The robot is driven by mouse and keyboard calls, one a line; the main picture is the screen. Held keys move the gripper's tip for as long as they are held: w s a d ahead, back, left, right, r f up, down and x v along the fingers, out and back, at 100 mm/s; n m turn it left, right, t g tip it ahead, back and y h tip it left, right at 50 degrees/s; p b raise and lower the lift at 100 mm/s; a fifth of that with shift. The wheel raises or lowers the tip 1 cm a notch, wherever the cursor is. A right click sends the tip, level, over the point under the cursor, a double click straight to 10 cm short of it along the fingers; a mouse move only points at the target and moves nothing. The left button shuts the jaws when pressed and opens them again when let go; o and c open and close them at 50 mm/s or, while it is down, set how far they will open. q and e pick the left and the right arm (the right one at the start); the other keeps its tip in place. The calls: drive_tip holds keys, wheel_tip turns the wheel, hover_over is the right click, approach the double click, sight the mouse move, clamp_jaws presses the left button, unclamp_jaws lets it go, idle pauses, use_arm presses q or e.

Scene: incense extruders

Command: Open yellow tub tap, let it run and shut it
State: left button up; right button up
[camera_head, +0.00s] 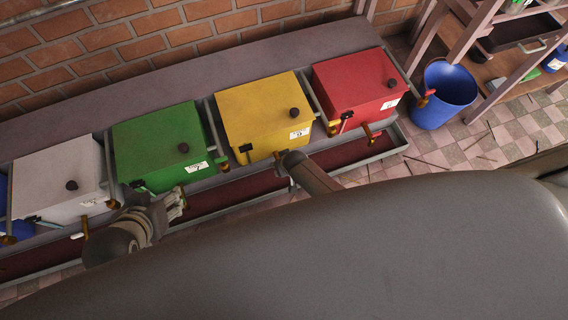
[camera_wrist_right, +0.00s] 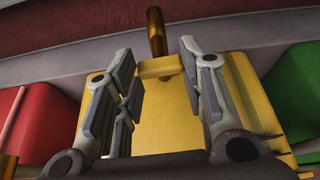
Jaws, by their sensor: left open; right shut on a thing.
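The yellow tub (camera_head: 262,108) stands between the green and red tubs, with a dark knob on its lid and a white label. In the right wrist view the yellow tub (camera_wrist_right: 255,95) fills the middle. Its brass tap (camera_wrist_right: 157,32) sticks out at the top, with a yellow block (camera_wrist_right: 160,67) at its base. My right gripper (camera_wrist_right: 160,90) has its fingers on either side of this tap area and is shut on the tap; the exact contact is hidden. No stream shows. My left gripper (camera_head: 178,205) is open and empty in front of the green tub.
The green tub (camera_head: 155,140), grey tub (camera_head: 60,178) and red tub (camera_head: 355,80) share the row, with a long trough (camera_head: 235,195) below them. A blue bin (camera_head: 440,95) and wooden shelving stand at the right. A brick wall is behind.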

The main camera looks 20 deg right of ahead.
use_arm(q)
drive_tip(key=shift+s+a+f, duration=0.1)
drive_tip(key=shift+s+f, duration=0.05)
drive_tip(key=shift+s, duration=0.2)
use_arm(e)
drive_tip(key=shift+m, duration=0.3)
drive_tip(key=o, duration=1)
drive_tip(key=v, duration=1.2)
drive_tip(key=shift+a, duration=0.2)
drive_tip(key=shift+w, duration=0.1)
